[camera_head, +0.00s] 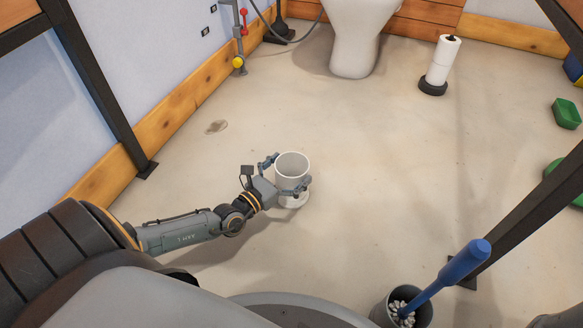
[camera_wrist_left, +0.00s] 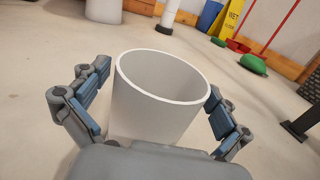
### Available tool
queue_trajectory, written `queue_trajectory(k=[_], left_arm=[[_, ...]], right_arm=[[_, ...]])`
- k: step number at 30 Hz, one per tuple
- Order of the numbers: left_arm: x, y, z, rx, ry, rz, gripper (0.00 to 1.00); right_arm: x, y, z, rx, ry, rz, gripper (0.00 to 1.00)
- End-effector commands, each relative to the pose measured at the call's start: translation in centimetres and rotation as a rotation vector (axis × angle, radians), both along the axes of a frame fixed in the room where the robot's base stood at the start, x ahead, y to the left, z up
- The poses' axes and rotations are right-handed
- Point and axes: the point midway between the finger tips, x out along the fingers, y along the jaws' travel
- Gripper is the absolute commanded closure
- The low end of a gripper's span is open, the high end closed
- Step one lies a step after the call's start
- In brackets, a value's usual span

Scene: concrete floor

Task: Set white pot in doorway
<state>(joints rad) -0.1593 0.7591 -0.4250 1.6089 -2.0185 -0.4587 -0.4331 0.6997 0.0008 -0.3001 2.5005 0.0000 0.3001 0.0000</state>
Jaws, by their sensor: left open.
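The white pot (camera_head: 292,168) stands upright on a small base on the concrete floor, in the middle of the head view. It is an open, empty-looking cup shape. In the left wrist view the pot (camera_wrist_left: 160,95) fills the space between the fingers. My left gripper (camera_head: 284,175) is open, with one finger on either side of the pot. My right gripper is not in view. A dark frame post stands at the left and another at the right, with floor between them.
A dark bucket (camera_head: 401,308) with a blue-handled tool (camera_head: 445,278) stands at the lower right. A toilet (camera_head: 357,35) and a paper roll stand (camera_head: 440,65) are at the back. Green pieces (camera_head: 566,113) lie at the right. Floor around the pot is clear.

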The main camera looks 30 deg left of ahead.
Motion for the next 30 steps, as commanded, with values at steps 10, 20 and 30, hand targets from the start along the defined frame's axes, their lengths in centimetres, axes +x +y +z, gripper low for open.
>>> queue_trajectory(k=[10, 20, 30], left_arm=[[-3.1, 0.5, 0.6, 0.004, 0.004, -0.002, 0.0], [-9.8, 1.6, 0.4, 0.004, 0.003, -0.001, 0.0], [-11.9, 1.9, 0.2, 0.0, 0.0, -0.001, 0.0]], right_arm=[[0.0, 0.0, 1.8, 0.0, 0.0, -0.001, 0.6], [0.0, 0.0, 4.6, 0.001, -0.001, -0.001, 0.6], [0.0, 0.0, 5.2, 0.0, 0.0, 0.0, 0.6]])
